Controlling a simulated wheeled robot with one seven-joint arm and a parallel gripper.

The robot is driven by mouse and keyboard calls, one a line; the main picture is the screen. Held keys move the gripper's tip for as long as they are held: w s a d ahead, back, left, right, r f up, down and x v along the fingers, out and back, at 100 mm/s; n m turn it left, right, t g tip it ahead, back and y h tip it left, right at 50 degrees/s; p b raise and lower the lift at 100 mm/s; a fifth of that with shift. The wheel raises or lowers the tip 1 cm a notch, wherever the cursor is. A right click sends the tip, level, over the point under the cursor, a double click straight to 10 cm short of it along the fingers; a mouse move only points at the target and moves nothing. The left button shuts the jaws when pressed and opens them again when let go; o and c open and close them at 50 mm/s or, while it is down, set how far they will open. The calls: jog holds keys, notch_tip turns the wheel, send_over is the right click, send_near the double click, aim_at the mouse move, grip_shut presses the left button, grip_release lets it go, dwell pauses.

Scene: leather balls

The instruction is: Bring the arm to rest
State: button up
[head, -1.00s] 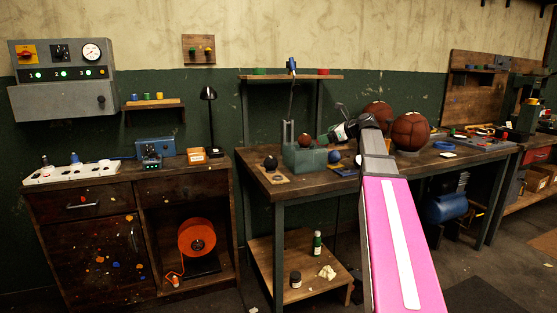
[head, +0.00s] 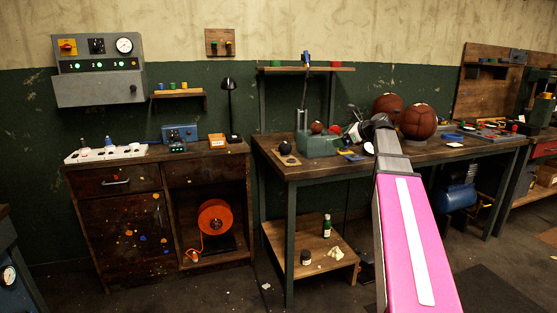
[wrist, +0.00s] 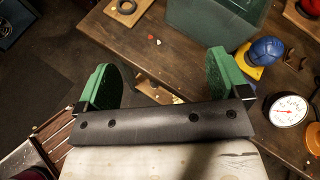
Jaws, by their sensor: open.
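My gripper shows in the wrist view (wrist: 162,80) with its two green-padded fingers wide apart and nothing between them. It hangs above the front edge of the wooden workbench (wrist: 150,40), with floor showing below part of it.
Two large brown leather balls, one in front (head: 418,121) and one behind (head: 388,104), stand on the bench. A cabinet (head: 120,230) stands left.

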jog(key=s+a+f+n+g+h, duration=0.1)
jog(key=s+a+f+n, duration=0.2)
jog(key=f, duration=0.5)
jog(key=s+a+f+n+g+h, duration=0.1)
jog(key=s+f+n+g+h, duration=0.2)
jog(key=f, duration=0.6)
jog(key=s+a+f+n, duration=0.2)
jog(key=s+f+n, duration=0.25)
jog(key=f, duration=0.35)
jog(key=s+a+f+n+g+h, duration=0.1)
jog(key=s+f+n+g+h, duration=0.3)
jog(key=s+f+n, duration=0.8)
jog(key=s+f+h, duration=0.1)
jog(key=s+f, duration=0.5)
jog(key=shift+a+f+g, duration=0.15)
jog(key=shift+f+g, duration=0.1)
jog(key=shift+g, duration=0.05)
jog(key=shift+s, duration=0.1)
